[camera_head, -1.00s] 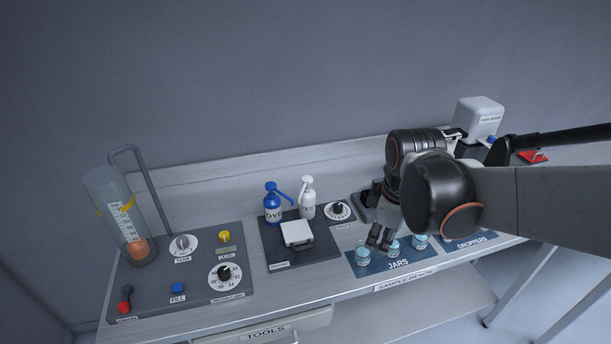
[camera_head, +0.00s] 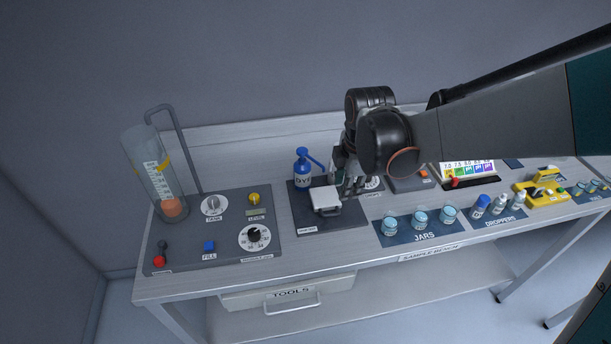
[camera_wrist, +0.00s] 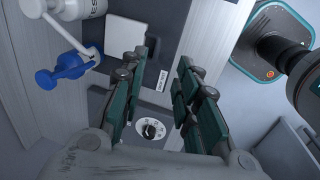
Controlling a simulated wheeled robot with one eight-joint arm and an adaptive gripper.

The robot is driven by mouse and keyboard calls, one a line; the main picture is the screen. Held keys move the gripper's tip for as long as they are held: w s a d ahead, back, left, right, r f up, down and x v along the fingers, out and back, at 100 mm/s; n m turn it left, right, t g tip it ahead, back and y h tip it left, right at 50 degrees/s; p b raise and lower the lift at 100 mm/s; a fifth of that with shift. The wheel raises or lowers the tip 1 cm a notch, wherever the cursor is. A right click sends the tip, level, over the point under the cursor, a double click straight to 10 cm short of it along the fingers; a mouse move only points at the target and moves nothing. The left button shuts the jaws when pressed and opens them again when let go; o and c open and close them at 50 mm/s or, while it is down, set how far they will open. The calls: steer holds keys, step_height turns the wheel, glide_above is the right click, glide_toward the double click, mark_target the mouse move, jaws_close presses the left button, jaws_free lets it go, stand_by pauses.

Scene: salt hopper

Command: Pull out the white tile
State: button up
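The white tile (camera_head: 326,198) is a small square plate with a grey handle-like edge at its front, lying on a dark pad (camera_head: 310,226) on the bench. My gripper (camera_head: 352,186) hangs just right of the tile in the head view, its fingers overlapping the area behind it. In the wrist view my gripper (camera_wrist: 162,62) is open, with nothing between the green fingers. A pale flat surface, seemingly the tile (camera_wrist: 122,34), shows beside one fingertip, partly hidden. I cannot tell if they touch.
A blue dye bottle (camera_head: 303,172) stands behind the tile; a white bottle (camera_wrist: 75,8) is near it in the wrist view. The tank panel (camera_head: 200,258) is left; jars (camera_head: 420,217) and droppers (camera_head: 498,205) are right.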

mark_target(339, 212)
steer(key=w+f+b, duration=0.1)
steer(key=f, duration=0.3)
steer(key=f+b, duration=0.1)
steer(key=f, duration=0.3)
steer(key=w+f+b, duration=0.1)
steer(key=f, duration=0.4)
steer(key=shift+w+a, duration=0.35)
jaws_close()
